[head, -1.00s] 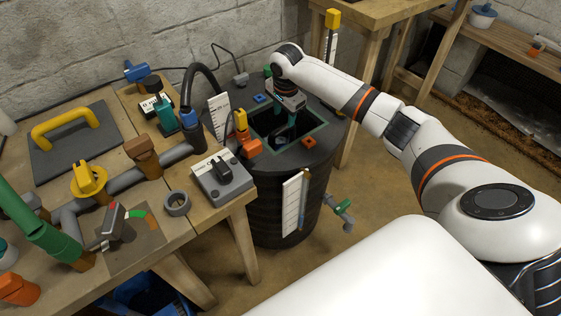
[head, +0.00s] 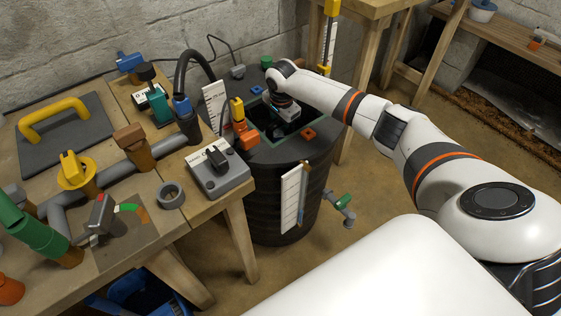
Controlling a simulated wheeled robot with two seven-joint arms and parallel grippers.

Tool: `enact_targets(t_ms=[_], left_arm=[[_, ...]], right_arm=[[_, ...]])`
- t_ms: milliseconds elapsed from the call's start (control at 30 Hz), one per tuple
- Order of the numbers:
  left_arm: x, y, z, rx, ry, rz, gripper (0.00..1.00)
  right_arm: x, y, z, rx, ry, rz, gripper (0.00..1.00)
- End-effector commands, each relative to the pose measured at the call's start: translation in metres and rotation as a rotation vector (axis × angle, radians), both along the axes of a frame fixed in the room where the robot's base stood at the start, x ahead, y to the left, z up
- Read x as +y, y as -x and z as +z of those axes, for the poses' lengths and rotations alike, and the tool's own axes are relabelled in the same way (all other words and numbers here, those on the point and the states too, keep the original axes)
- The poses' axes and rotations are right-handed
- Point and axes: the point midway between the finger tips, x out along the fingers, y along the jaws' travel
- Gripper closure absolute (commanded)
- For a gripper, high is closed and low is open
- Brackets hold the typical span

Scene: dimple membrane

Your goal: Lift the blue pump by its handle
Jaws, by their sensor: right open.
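The black barrel (head: 266,205) stands beside the workbench, with a green-edged square opening in its lid. My right arm reaches over the barrel from the right. Its gripper (head: 284,118) points down into the dark opening, with the jaws open and the fingertips hard to make out. I cannot clearly make out the blue pump or its handle; the inside of the barrel is dark and partly hidden by my wrist. My left gripper is not in view.
A black hose (head: 198,60) curves up from the bench pipe. A grey switch box (head: 218,172) is at the bench edge. A tap (head: 341,206) sticks out from the barrel.

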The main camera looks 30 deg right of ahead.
Motion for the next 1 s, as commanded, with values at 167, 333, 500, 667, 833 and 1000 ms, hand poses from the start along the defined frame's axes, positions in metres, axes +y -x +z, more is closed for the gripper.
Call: enact_targets(t_ms=[167, 333, 500, 667, 833, 1000], left_arm=[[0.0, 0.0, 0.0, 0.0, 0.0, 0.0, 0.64], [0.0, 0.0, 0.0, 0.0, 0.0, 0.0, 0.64], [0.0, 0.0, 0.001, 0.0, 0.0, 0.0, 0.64], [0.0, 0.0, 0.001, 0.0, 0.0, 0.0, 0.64], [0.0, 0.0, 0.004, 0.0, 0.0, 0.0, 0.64], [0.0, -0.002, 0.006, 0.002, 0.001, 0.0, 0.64]], right_arm=[[0.0, 0.0, 0.001, 0.0, 0.0, 0.0, 0.63], [0.0, 0.0, 0.001, 0.0, 0.0, 0.0, 0.91], [0.0, -0.002, 0.005, -0.009, -0.001, 0.001, 1.0], [0.0, -0.002, 0.005, -0.008, -0.001, 0.001, 1.0], [0.0, -0.002, 0.014, -0.008, -0.001, 0.0, 1.0], [0.0, -0.003, 0.039, -0.011, -0.003, 0.0, 1.0]])
